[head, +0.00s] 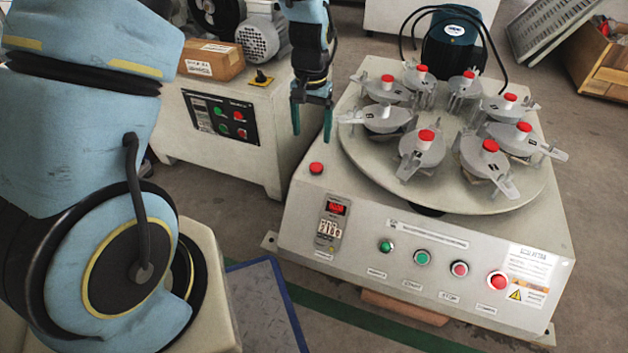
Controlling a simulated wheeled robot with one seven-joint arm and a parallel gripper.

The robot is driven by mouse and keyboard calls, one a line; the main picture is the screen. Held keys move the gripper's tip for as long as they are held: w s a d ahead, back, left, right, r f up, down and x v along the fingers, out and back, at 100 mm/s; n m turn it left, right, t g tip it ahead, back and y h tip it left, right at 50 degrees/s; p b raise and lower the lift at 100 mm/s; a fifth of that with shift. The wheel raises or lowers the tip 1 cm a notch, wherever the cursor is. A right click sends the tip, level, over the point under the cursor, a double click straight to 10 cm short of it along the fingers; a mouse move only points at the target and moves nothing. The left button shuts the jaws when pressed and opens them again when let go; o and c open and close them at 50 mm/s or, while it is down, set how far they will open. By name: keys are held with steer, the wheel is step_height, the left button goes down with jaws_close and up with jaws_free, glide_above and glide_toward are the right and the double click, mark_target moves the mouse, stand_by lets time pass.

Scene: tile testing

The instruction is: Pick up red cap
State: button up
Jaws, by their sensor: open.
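Several red caps sit on top of grey lidded holders on the round turntable (440,207). Another red cap stands at the front (426,135), and one at the front right (490,146). The frame does not tell which cap is meant. My gripper (312,118) hangs pointing down, left of the turntable. Its two teal fingers are apart, with no object seen between them.
The grey machine (400,228) carries the turntable and has buttons on its front panel. A red button (316,168) sits on its top left corner. A control cabinet (225,125) with a brown box (211,60) stands behind left. A dark motor housing (452,40) rises behind the turntable.

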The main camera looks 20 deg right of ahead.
steer(key=b, duration=0.2)
glide_above(316, 166)
steer(key=f, duration=0.4)
steer(key=a+f, duration=0.1)
steer(key=f, duration=0.1)
steer(key=f+b, duration=0.1)
steer(key=f, duration=0.1)
steer(key=d+f+b, duration=0.1)
steer(key=f, duration=0.2)
steer(key=shift+s+f+b, duration=0.1)
steer(key=shift+f+b, duration=0.05)
steer(key=shift+b, duration=0.2)
jaws_close()
